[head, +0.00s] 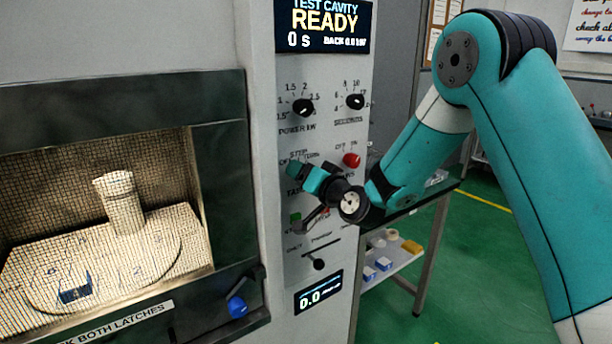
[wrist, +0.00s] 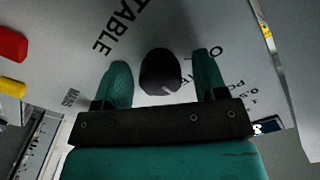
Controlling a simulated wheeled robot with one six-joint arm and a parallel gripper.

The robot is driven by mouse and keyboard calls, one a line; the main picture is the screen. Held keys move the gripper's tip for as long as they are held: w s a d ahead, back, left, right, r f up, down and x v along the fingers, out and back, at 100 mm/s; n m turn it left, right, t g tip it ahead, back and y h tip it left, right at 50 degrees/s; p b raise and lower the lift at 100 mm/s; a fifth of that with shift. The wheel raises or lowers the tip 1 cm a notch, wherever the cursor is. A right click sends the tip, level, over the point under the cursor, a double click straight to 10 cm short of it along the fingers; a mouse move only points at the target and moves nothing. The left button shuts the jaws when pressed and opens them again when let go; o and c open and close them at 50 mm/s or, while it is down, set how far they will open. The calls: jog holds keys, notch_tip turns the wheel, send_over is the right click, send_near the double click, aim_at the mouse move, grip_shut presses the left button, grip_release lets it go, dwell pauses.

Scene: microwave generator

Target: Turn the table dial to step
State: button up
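The table dial (wrist: 160,72) is a dark round knob on the grey panel, with the word TABLE printed beside it in the wrist view. My gripper (wrist: 161,61) is open, one teal finger on each side of the dial, with a gap showing on both sides. I cannot tell how deep the fingers reach around it. In the head view my gripper (head: 304,174) is at the panel and hides the dial; parts of the OFF, STEP and TURN labels show just above it. I cannot read which way the dial points.
The power knob (head: 303,107) and the seconds knob (head: 355,101) are above my gripper. A red mains knob (head: 352,160) is close on its right. A green button (head: 295,218) and a small lever (head: 318,263) are below. The lit cavity (head: 150,225) holding a cup is on the left.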

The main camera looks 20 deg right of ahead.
jog(key=b+v, duration=1.3)
jog(key=v, duration=0.4)
jog(key=shift+s, duration=0.2)
jog(key=s+a+n+g+y+p, duration=0.3)
jog(key=s+a+n+g+p, duration=0.4)
jog(key=s+a+g, duration=0.35)
jog(key=s+n+g+h+p, duration=0.3)
jog(key=s+g, duration=0.3)
jog(key=s, duration=0.6)
jog(key=shift+s+d+n+g+h+p, duration=0.35)
jog(key=shift+d+h+p, duration=0.1)
jog(key=shift+h+p, duration=0.3)
